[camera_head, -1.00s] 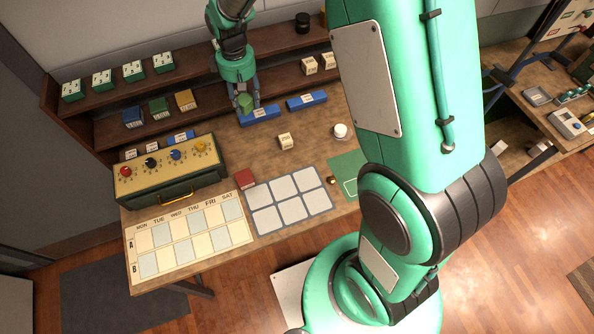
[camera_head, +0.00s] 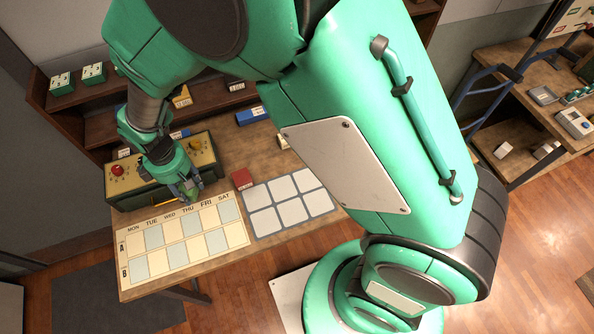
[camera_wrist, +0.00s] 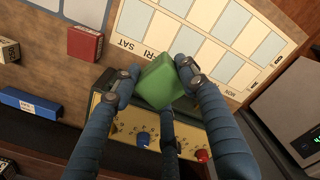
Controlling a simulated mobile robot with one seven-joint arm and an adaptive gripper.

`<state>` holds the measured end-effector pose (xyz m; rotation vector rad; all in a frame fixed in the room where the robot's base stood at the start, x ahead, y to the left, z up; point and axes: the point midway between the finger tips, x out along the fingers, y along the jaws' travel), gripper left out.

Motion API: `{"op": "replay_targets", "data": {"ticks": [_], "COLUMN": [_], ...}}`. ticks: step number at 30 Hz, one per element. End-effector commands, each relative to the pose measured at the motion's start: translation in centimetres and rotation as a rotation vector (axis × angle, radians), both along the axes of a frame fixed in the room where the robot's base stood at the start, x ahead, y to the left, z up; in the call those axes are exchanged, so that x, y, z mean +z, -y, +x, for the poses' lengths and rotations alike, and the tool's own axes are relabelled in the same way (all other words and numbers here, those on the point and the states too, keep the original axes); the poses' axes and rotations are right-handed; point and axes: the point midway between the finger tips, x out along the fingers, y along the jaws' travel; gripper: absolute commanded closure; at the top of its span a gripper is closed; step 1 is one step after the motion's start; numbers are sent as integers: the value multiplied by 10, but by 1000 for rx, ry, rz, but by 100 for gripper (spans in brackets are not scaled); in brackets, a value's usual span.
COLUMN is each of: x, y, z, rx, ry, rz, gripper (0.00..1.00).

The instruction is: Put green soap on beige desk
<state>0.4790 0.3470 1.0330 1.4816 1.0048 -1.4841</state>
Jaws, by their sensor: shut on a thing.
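The green soap (camera_wrist: 160,84) is a small green block, gripped and tilted in the wrist view. My gripper (camera_wrist: 158,70) is shut on it with its dark blue fingers around the sides. In the head view my gripper (camera_head: 187,188) points down near the right front of the control box, just behind the calendar board. Only a little of the soap (camera_head: 190,197) shows there. The soap appears to be above the surface, but its exact height is hard to tell. The beige-brown desk (camera_head: 262,158) lies below, partly covered by my arm.
The calendar board (camera_head: 180,240) lies at the desk's front left, with a grey grid mat (camera_head: 250,217) to its right. A red box (camera_head: 242,178) stands behind the mat. The knobbed control box (camera_head: 128,192) is left of my gripper. A blue box (camera_head: 252,115) stands near the shelf.

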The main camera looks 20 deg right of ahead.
Motion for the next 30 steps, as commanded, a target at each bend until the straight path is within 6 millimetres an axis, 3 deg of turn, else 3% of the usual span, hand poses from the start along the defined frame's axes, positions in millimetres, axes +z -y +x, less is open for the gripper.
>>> {"op": "replay_targets", "data": {"ticks": [9,18,24,30], "x": [-41,-73,-84,-87], "y": [-50,-80,-89,-91], "z": [-75,-141,-166,-174], "rx": [186,341,401,420], "ry": [-1,-1,0,0], "rz": [-1,-2,0,0], "gripper": [85,85,85,85]}}
